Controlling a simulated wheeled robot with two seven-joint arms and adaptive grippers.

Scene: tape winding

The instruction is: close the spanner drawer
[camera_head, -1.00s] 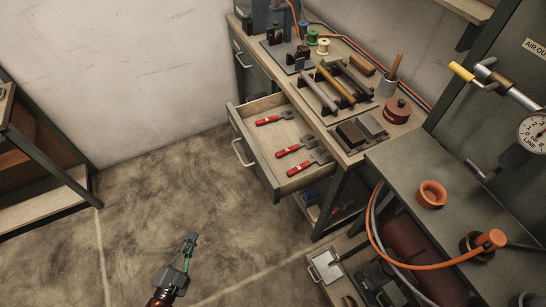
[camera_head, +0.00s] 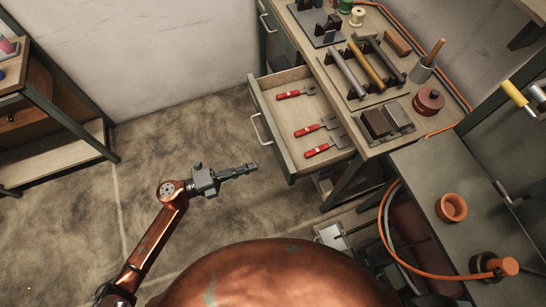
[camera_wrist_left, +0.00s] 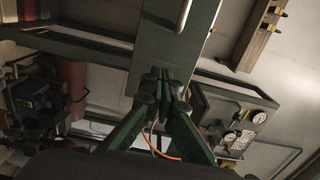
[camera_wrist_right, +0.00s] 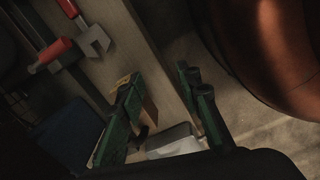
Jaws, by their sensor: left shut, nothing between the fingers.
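The spanner drawer (camera_head: 273,128) stands pulled out from the bench, with its green front and pale handle (camera_head: 257,131) facing left in the head view. Several red-handled tools (camera_head: 318,131) lie inside it. My left gripper (camera_head: 252,167) is shut and empty, below and left of the drawer front, with a small gap in the picture. In the left wrist view its fingertips (camera_wrist_left: 161,78) point at a dark green panel (camera_wrist_left: 175,42), probably the drawer front. My right gripper (camera_wrist_right: 160,90) shows only in its wrist view, its fingers apart and apparently empty.
A lower green table (camera_head: 425,180) with an orange hose (camera_head: 388,225) stands at right. Another bench (camera_head: 60,110) stands at left. The floor between is clear.

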